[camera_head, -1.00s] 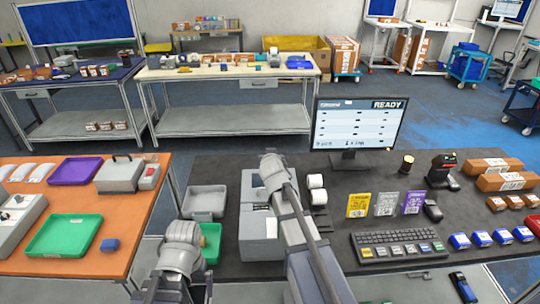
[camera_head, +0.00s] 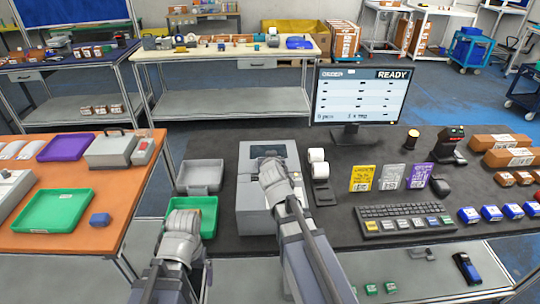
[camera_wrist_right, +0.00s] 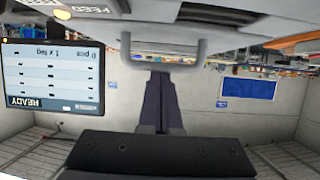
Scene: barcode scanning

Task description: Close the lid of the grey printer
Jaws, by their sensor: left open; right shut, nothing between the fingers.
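The grey printer (camera_head: 256,222) stands on the dark table, left of the monitor. Its lid (camera_head: 246,158), with a dark window, looks lowered over the body; I cannot tell whether it is fully flush. My right gripper (camera_head: 270,168) is over the printer and hides part of its top. In the right wrist view, its dark fingers (camera_wrist_right: 160,80) are together and empty, just below a light U-shaped handle (camera_wrist_right: 165,52) in the picture; contact is unclear. My left gripper (camera_head: 184,216) is open over the green bin on the left.
A grey bin (camera_head: 201,190) and a green bin (camera_head: 209,206) sit left of the printer. The monitor (camera_head: 358,97), cards and keyboard (camera_head: 405,210) are further right.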

